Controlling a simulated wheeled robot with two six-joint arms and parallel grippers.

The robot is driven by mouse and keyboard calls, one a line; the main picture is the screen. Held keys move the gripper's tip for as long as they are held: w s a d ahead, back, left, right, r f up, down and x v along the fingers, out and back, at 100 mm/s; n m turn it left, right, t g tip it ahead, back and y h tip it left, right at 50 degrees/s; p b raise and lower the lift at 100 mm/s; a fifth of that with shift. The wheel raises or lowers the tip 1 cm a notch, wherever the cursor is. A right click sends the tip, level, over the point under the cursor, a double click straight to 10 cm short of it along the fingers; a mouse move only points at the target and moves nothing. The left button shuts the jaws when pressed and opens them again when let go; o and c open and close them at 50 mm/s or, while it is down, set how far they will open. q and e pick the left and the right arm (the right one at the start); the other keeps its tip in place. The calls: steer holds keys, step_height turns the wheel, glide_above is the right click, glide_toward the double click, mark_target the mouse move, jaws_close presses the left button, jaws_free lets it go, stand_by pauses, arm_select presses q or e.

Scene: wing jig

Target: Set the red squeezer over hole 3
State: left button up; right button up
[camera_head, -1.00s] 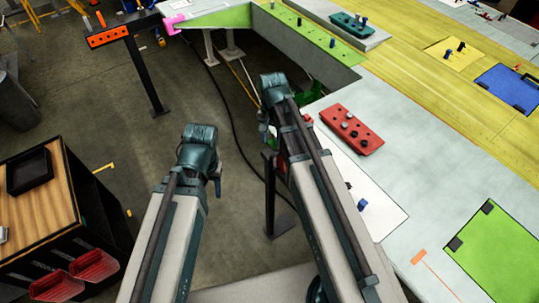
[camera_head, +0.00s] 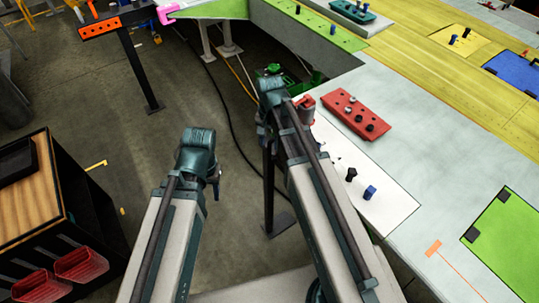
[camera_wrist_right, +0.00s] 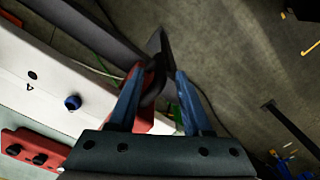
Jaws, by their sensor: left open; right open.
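The red squeezer (camera_wrist_right: 145,105) shows in the right wrist view, with a dark jaw-like part, at the edge of a white panel (camera_wrist_right: 50,42). My right gripper (camera_wrist_right: 155,78) is open, its two blue fingers on either side of the red and dark parts; contact cannot be told. In the head view a red piece (camera_head: 305,103) shows just beside my right wrist, which hides most of that gripper. The white panel (camera_head: 395,208) carries a black pin and a blue pin (camera_head: 370,192). My left gripper (camera_head: 217,180) is open, over the floor.
A red block (camera_head: 356,113) with dark and light knobs lies beside the panel on the wing. A green plate (camera_head: 510,240) lies at right. A black post (camera_head: 269,195) stands below my right arm. A wood-topped cart (camera_head: 35,190) stands at left over open floor.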

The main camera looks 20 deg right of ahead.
steer(key=shift+f+b, duration=1.5)
steer(key=shift+f, duration=0.5)
jaws_close()
